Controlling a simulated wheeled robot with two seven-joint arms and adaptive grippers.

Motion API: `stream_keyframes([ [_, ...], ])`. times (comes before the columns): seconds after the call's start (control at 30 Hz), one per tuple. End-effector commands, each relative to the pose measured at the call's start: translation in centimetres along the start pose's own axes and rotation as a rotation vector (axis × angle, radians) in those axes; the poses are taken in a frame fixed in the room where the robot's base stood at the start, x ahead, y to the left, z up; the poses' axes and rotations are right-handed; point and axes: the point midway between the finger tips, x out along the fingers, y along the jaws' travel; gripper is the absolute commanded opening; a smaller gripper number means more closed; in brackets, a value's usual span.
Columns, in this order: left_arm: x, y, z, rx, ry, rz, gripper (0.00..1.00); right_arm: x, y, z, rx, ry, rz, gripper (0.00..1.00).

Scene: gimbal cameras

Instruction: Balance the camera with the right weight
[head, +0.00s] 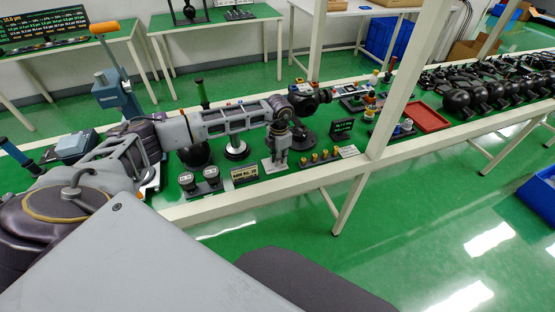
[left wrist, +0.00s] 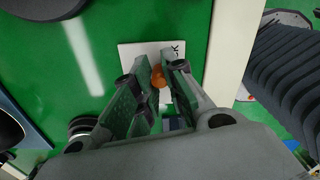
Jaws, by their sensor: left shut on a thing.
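My left gripper (head: 278,160) points down over a small white card (head: 267,165) on the green bench. In the left wrist view its fingers (left wrist: 162,66) are closed around a small orange-brass weight (left wrist: 160,76), just above or at the lettered white card (left wrist: 134,52); I cannot tell if the weight touches it. Several brass weights (head: 325,156) stand in a row to the right of the gripper. My right gripper is out of view.
A red tray (head: 427,117) and several black round devices (head: 480,92) lie farther right. A white post (head: 405,80) rises at the bench's front edge.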

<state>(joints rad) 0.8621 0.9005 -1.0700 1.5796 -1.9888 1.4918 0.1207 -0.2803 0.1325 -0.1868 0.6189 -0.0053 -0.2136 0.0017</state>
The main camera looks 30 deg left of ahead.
Motion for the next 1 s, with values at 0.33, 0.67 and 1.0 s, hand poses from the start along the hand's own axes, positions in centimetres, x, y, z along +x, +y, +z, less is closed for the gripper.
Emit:
stream_keyframes([
  [0.33, -0.11, 0.17, 0.39, -0.097, -0.003, 0.002, 0.0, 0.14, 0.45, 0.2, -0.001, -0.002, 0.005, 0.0],
  [0.67, -0.14, 0.19, 0.42, -0.102, -0.003, 0.002, 0.0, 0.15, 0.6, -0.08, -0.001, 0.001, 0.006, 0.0],
  [1.0, -0.07, 0.14, 0.37, -0.101, -0.002, 0.001, 0.37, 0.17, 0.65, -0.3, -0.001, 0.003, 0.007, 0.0],
])
